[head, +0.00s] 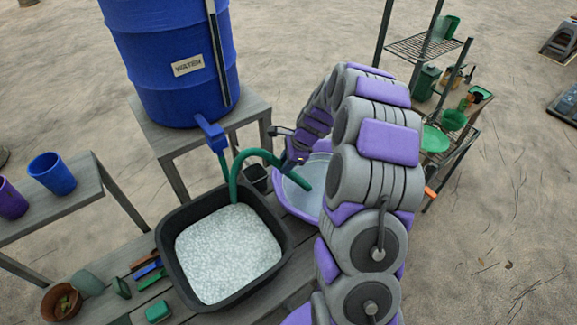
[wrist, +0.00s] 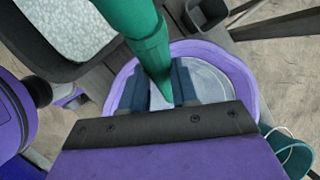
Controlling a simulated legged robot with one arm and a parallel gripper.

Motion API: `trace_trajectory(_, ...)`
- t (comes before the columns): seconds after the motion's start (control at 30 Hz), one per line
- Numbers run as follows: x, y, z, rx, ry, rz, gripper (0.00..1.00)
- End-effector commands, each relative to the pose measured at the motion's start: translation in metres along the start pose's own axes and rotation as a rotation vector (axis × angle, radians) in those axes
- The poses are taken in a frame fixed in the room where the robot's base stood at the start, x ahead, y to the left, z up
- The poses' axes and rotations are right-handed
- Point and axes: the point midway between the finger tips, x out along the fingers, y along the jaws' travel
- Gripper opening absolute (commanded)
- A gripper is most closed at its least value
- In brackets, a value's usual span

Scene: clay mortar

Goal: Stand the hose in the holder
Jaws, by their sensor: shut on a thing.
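The green hose (head: 257,154) arches from the rim of the black tub over to the purple basin (head: 283,203), where its free end hangs over the grey inside. My gripper (head: 296,160) is shut on the hose. In the wrist view the hose (wrist: 152,50) runs down between the two dark fingers of my gripper (wrist: 158,88), with the purple-rimmed basin (wrist: 245,75) below. A blue tap (head: 211,134) with a green spout sits on the blue water barrel (head: 165,60). I cannot make out a separate hose holder.
The black tub (head: 172,235) holds pale granular material. Small tools and a clay pot (head: 62,302) lie at the left front. Blue (head: 52,173) and purple cups stand on a side bench. A wire shelf (head: 425,47) with green items stands at the back right.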

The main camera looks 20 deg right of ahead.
Motion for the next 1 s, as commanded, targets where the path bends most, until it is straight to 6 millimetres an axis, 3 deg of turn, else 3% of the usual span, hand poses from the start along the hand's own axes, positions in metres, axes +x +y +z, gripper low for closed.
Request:
trace_trajectory(0.63, -0.045, -0.001, 0.059, -0.001, 0.001, -0.002, 0.01)
trace_trajectory(1.0, -0.046, 0.000, 0.064, 0.000, 0.000, -0.001, 0.01)
